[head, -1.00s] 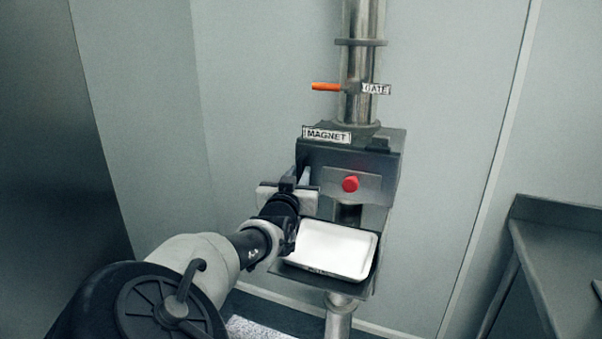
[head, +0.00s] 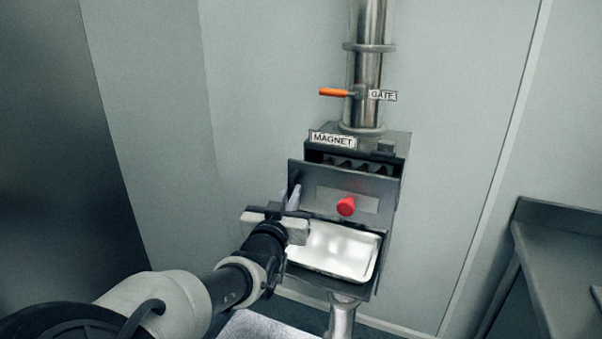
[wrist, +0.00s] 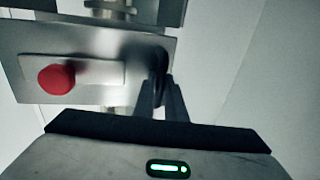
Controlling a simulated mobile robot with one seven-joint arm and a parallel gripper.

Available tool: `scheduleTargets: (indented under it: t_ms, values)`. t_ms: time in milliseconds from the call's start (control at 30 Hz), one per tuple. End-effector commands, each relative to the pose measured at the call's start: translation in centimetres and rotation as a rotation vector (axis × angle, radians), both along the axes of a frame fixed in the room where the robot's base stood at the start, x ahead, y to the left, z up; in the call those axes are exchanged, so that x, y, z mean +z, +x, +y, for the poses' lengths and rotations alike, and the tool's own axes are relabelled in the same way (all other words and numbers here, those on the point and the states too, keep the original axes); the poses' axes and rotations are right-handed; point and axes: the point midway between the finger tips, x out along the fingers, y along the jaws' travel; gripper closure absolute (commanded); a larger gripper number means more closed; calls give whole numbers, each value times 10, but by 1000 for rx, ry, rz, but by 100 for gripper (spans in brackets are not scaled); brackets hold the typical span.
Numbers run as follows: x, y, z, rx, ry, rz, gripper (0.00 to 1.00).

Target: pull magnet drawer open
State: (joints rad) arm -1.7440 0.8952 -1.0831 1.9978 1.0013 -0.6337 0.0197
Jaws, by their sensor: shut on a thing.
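The magnet drawer (head: 325,178) is a grey metal front with a red knob (head: 346,206), in the housing below the "MAGNET" label (head: 332,140). It stands out from the housing, with a dark gap and a row of dark shapes showing behind its top edge. My gripper (head: 292,192) is at the left part of the drawer front, shut on a dark handle. In the wrist view the fingers (wrist: 172,100) meet at this dark handle (wrist: 159,72), beside the red knob (wrist: 57,79). The fingers partly hide the handle.
A white tray (head: 340,252) sits on a shelf just below the drawer, close to my wrist. An orange gate lever (head: 333,92) is on the steel pipe above. A metal table (head: 565,250) stands at the right. The wall left of the housing is clear.

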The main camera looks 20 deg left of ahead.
Motion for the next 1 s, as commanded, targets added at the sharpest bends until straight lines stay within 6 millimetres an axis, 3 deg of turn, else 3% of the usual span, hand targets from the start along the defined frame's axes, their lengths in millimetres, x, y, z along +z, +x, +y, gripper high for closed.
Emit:
scheduleTargets:
  t_ms: [33,200,400,800,833,867,1000]
  values:
    - [6,-14,2,4,-2,5,100]
    - [4,-47,4,3,-1,3,100]
    - [2,-68,6,1,0,1,100]
    - [0,-72,6,1,0,0,100]
    - [0,-72,6,1,0,0,88]
    - [0,-72,6,1,0,0,83]
    - [0,-72,6,1,0,0,81]
